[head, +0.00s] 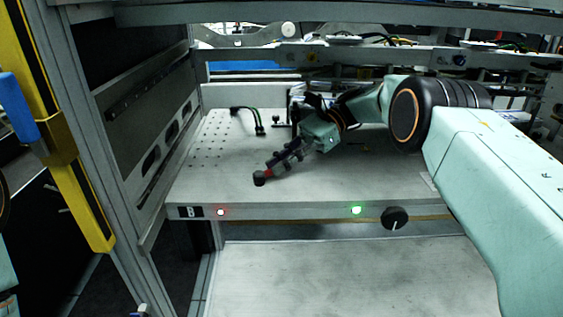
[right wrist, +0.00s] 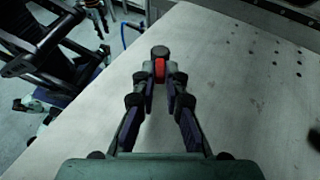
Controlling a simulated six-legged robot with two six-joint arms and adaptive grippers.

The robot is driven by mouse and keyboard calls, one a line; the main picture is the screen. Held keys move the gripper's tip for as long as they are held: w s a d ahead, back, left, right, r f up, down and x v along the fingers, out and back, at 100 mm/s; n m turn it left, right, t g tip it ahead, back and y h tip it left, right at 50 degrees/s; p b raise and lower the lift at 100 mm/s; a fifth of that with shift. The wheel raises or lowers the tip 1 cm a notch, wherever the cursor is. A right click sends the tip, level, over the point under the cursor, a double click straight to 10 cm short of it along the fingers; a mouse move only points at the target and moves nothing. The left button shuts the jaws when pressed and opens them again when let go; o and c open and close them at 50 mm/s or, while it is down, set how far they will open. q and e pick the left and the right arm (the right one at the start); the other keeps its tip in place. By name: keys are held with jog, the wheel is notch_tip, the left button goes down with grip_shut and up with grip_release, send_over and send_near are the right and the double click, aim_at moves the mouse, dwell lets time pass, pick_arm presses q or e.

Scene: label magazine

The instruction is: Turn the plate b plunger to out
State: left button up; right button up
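The plate b plunger is a black knob (head: 259,179) with a red collar, near the front left edge of the pale plate (head: 215,185) marked B. In the right wrist view the black knob (right wrist: 159,51) shows just beyond the fingertips, with the red collar between them. My right gripper (head: 273,168) reaches in from the right, low over the plate. Its two fingers (right wrist: 159,76) come together on either side of the red collar and appear to touch it. The fingers hide the collar's sides and the plunger's base. My left gripper is not in view.
The plate's front edge carries a B label (head: 189,212), a red light (head: 221,212), a green light (head: 356,210) and a black dial (head: 395,218). Black cables (head: 258,124) rise at the back. A grey frame post (head: 125,190) stands left. A rail crosses above the plate.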

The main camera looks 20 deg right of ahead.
jog(key=o, duration=0.4)
jog(key=shift+a, duration=0.1)
jog(key=shift+o, duration=0.2)
notch_tip(320, 180, up, 10)
jog(key=shift+c, duration=0.2)
